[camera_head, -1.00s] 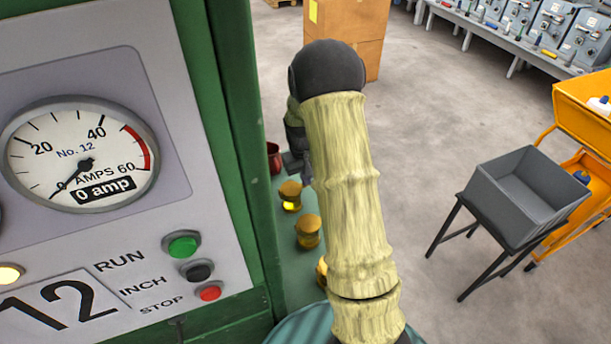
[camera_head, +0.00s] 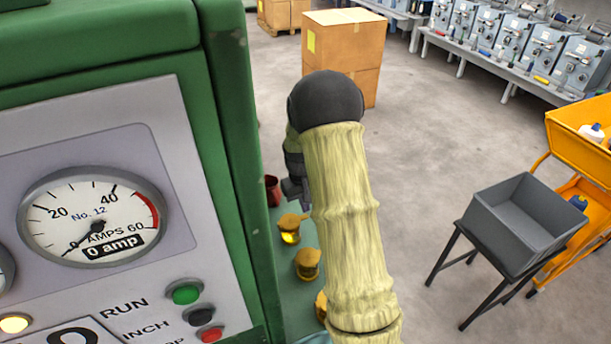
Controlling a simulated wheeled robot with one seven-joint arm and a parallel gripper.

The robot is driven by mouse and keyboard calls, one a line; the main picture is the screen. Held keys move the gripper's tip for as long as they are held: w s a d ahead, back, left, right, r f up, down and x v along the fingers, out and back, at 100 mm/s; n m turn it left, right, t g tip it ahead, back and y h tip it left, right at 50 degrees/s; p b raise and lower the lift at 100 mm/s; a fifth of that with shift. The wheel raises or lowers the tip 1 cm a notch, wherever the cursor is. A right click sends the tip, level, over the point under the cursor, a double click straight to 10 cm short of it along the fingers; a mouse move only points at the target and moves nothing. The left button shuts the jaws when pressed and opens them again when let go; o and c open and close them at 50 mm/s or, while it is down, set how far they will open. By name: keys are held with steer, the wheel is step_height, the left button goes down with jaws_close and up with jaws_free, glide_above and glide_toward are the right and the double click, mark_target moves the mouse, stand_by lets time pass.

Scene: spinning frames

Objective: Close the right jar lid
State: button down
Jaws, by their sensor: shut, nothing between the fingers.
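Several small brass jars stand in a row on the narrow green ledge (camera_head: 284,285) beside the green machine. The far brass jar (camera_head: 290,229) shows yellow on its front, and the middle brass jar (camera_head: 307,264) stands nearer to me. A third brass jar (camera_head: 321,306) is mostly hidden by my arm. Whether each lid is open or closed is too small to tell. My gripper (camera_head: 297,192) is dark and partly hidden behind my covered arm. It is shut and empty, above and just beyond the far jar. I cannot tell whether it touches the jar.
A red cup (camera_head: 272,190) stands at the far end of the ledge, left of my gripper. The green machine (camera_head: 228,150) with its gauge panel walls off the left. A grey bin (camera_head: 515,215) on a stand and an orange cart (camera_head: 578,125) stand at right. Open floor lies between.

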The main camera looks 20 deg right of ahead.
mark_target(306, 217)
step_height(306, 217, up, 2)
steer(key=shift+d+r+p, duration=0.1)
steer(key=shift+r+p, duration=0.15)
steer(key=shift+p, duration=0.4)
steer(key=shift+r+b, duration=0.25)
steer(key=shift+b, duration=0.45)
step_height(306, 217, up, 9)
steer(key=b, duration=0.2)
steer(key=shift+b, duration=0.4)
steer(key=s+a+f+t+b, duration=0.1)
steer(key=s+a+f, duration=0.3)
steer(key=s, duration=0.6)
steer(key=s+a+f+t+b, duration=0.1)
steer(key=s+a+f+b, duration=0.2)
steer(key=s+a, duration=0.4)
steer(key=s+f, duration=0.1)
steer(key=s, duration=0.1)
steer(key=shift+s+t+y, duration=0.3)
steer(key=shift+s+y, duration=0.1)
